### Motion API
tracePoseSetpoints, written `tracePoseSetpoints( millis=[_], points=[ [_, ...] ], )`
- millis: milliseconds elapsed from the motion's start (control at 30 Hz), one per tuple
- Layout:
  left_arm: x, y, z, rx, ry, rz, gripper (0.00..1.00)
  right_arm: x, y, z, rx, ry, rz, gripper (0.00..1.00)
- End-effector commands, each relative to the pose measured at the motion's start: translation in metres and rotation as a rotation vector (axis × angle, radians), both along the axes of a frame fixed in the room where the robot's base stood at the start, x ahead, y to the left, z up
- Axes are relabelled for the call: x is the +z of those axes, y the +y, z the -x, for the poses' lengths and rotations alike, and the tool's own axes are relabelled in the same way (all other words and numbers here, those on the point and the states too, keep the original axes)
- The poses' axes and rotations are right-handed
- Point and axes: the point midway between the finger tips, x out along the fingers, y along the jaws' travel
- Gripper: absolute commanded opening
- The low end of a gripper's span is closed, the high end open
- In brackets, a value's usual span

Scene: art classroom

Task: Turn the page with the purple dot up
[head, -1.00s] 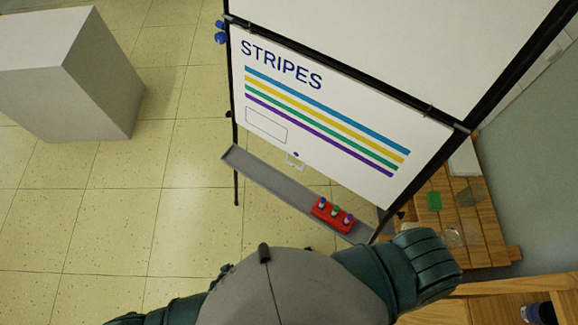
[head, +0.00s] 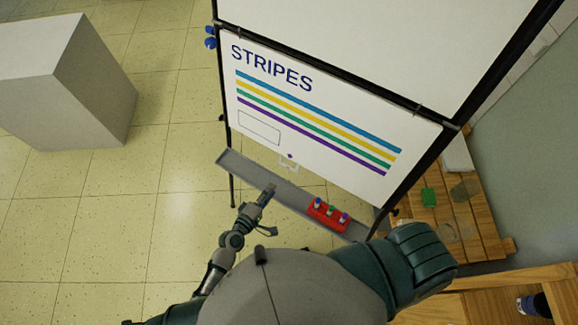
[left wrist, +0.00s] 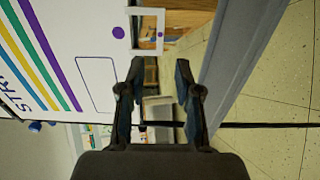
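The white page (head: 300,135) with the word STRIPES and colored stripes hangs on a black-framed easel. A purple dot (head: 290,156) is at its lower edge, above a small white open tab (head: 289,168). The dot (left wrist: 118,32) and the tab (left wrist: 160,22) also show in the left wrist view. My left gripper (head: 269,188) is over the tray, just below and left of the tab. In the left wrist view its fingers (left wrist: 158,72) are apart and empty, with the tab just beyond the fingertips, not between them. My right gripper is not in view.
A grey tray (head: 238,167) runs below the page and holds a red marker holder (head: 328,215) with three markers. A blank white sheet (head: 390,45) is above the page. A wooden table (head: 455,215) stands at right, a grey block (head: 75,85) at left.

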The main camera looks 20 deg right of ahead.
Motion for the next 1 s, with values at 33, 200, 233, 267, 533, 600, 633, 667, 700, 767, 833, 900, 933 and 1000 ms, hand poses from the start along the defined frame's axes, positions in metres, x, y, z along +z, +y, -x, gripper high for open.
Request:
tracePoseSetpoints(
  millis=[33,200,233,267,533,600,633,667,700,767,833,900,933,1000],
  points=[
    [-0.001,-0.005,-0.004,0.0,0.0,0.002,0.33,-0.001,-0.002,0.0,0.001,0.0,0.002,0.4],
    [-0.009,-0.033,-0.027,0.002,-0.002,0.001,0.33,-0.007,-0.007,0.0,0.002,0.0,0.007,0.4],
    [-0.011,-0.039,-0.032,0.001,-0.001,0.001,0.33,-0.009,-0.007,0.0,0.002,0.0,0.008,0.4],
    [-0.012,-0.044,-0.037,0.002,-0.002,0.001,0.33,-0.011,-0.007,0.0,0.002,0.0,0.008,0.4],
    [-0.025,-0.088,-0.071,0.0,-0.002,-0.003,0.33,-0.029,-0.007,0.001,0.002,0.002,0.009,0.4],
    [-0.027,-0.094,-0.077,0.001,-0.001,-0.002,0.33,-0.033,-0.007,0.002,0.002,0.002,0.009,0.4],
    [-0.027,-0.096,-0.079,0.001,-0.001,-0.004,0.33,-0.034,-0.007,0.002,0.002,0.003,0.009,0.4],
    [-0.027,-0.098,-0.08,0.001,-0.001,-0.004,0.33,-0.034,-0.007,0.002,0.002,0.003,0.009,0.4],
    [-0.028,-0.1,-0.081,0.001,-0.001,-0.004,0.33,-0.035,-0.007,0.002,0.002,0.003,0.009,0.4],
    [-0.027,-0.102,-0.083,0.001,-0.001,-0.004,0.33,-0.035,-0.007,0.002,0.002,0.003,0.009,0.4],
    [-0.027,-0.102,-0.083,0.001,-0.001,-0.004,0.33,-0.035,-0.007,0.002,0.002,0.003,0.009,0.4],
    [-0.027,-0.102,-0.083,0.001,-0.001,-0.004,0.33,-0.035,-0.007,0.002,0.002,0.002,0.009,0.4],
    [-0.027,-0.101,-0.083,0.001,-0.001,-0.004,0.33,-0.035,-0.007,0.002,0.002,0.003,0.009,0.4],
    [-0.026,-0.101,-0.083,0.0,-0.001,-0.004,0.33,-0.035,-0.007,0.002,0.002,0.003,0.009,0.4]
  ],
)
